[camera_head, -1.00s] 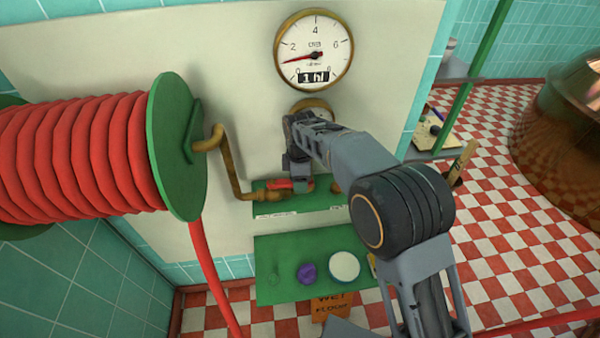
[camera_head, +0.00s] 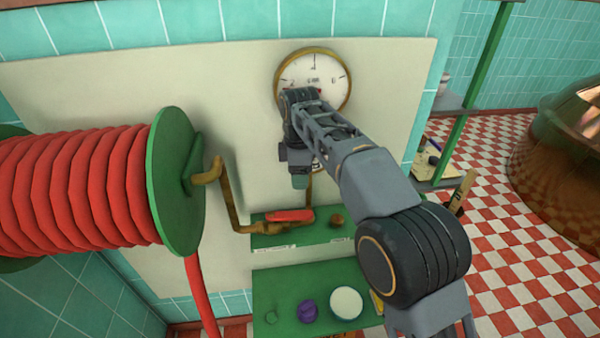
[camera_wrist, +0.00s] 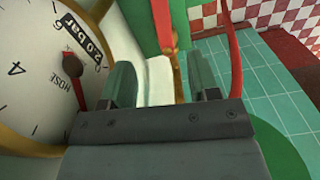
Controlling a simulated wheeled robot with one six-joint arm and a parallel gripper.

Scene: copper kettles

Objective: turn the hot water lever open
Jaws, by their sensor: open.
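The red lever (camera_head: 289,215) lies level, pointing left-right, on a brass pipe fitting at the green upper shelf. In the wrist view the red lever (camera_wrist: 164,22) shows beyond the fingers, at the top middle. My gripper (camera_head: 300,182) hangs with its fingers down, above the lever and apart from it. In the wrist view my gripper (camera_wrist: 162,78) has its two green fingers spread with nothing between them. The lever's exact pivot is hard to make out.
A round gauge (camera_head: 335,75) on the pale panel is partly hidden by my arm. A gauge marked HOSE (camera_wrist: 40,95) is close beside my gripper. A red hose reel (camera_head: 85,180) stands left. A brown knob (camera_head: 336,221) is right of the lever. A lower green shelf (camera_head: 285,285) holds small items.

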